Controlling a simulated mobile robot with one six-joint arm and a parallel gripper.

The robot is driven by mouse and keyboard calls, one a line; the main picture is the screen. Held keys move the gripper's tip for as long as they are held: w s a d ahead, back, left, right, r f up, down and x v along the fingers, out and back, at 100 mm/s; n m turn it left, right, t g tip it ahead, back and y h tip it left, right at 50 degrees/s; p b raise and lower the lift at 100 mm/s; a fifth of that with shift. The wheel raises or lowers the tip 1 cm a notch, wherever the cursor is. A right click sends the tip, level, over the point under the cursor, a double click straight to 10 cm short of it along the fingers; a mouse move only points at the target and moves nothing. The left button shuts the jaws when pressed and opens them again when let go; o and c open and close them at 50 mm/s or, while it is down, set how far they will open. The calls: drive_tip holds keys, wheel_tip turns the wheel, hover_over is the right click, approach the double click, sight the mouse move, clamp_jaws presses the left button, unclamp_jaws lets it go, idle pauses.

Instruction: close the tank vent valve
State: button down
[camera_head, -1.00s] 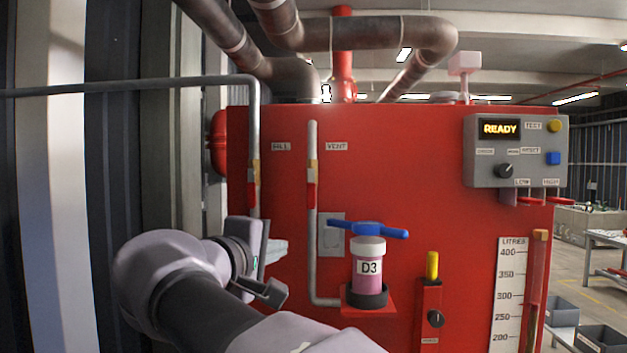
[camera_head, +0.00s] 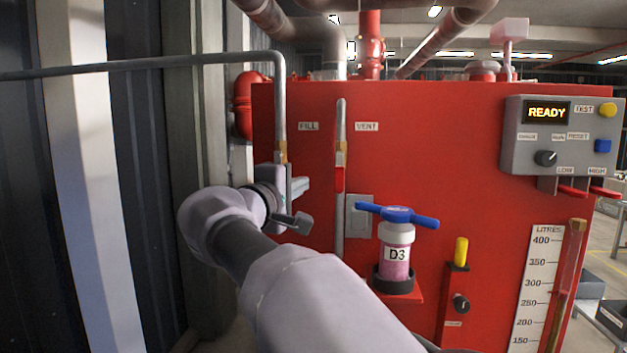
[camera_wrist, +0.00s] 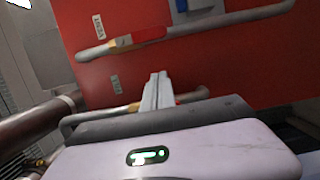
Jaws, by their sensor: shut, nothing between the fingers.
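The tank vent valve (camera_head: 340,167) sits on a grey vertical pipe beside the VENT label (camera_head: 367,127). It has a brass body and a red lever lying along the pipe, pointing down. In the wrist view the vent valve (camera_wrist: 138,39) lies beyond the fingers, with its lever along the pipe. My gripper (camera_head: 303,187) is left of the vent valve, in front of the fill pipe, and hides the fill valve's lever. Its fingers (camera_wrist: 158,90) are shut and empty. They are apart from the vent lever.
The fill pipe (camera_head: 280,95) runs left of the vent pipe. A D3 bottle (camera_head: 396,255) with a blue T-handle (camera_head: 397,215) stands on a bracket lower right of the vent valve. A control panel reading READY (camera_head: 562,137) is farther right. A dark wall is left.

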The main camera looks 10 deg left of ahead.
sight(340, 173)
drive_tip(key=d, duration=0.1)
drive_tip(key=w+d, duration=0.1)
drive_tip(key=d, duration=0.1)
drive_tip(key=w+d+p, duration=0.1)
drive_tip(key=shift+w+d, duration=0.2)
drive_tip(key=shift+d, duration=0.1)
drive_tip(key=shift+s+d, duration=0.1)
drive_tip(key=shift+f+n+b, duration=0.15)
drive_tip(key=shift+n+b, duration=0.25)
drive_tip(key=shift+b, duration=0.1)
